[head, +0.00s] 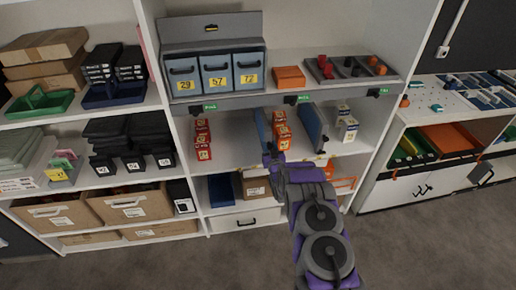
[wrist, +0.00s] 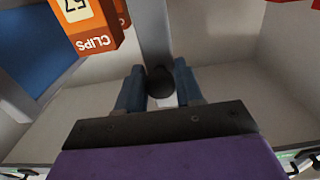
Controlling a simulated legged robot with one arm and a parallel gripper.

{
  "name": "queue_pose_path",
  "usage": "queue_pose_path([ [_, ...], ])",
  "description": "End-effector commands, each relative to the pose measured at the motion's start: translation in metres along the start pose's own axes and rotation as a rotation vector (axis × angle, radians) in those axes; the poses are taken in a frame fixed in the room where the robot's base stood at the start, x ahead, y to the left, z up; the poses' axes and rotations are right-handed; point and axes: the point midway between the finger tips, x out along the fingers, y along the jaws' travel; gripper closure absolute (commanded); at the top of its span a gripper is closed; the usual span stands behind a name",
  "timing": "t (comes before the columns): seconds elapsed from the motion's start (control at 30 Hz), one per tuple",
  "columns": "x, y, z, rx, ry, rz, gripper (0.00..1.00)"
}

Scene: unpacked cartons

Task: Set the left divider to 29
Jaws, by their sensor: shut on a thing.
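The left divider (head: 263,128) is an upright blue panel on the middle shelf, between red boxes and orange boxes. My gripper (head: 269,155) is at its lower front edge. In the wrist view the divider (wrist: 154,25) runs edge-on away from my gripper (wrist: 160,85). The blue fingers are shut on a dark round knob (wrist: 160,82) at the divider's front. The number 29 shows on the left blue bin (head: 184,83) on the shelf above. The red boxes (head: 203,140) stand left of the divider, with their numbers too small to read surely.
Orange boxes (head: 282,131), one marked CLIPS 57 in the wrist view (wrist: 87,22), stand close to the divider's right. The right divider (head: 313,125) and white-blue boxes (head: 347,128) are farther right. Bare shelf (head: 232,143) lies between the red boxes and left divider.

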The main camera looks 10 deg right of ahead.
Motion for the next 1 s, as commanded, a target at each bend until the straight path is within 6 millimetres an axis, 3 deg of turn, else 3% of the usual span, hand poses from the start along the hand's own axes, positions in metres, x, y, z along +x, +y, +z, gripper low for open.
queue_pose_path([
  [0.1,0.0002,0.0147,-0.0022,-0.001,0.005,0.003,1.0],
  [0.4,-0.0001,0.0176,-0.0018,-0.001,0.004,0.006,1.0],
  [0.43,-0.0001,0.0177,-0.0019,-0.001,0.004,0.006,0.63],
  [0.6,-0.0002,0.0177,-0.0015,0.0,0.003,0.004,0.47],
  [1.0,-0.0052,0.0146,-0.0008,-0.001,0.0,0.001,0.45],
])
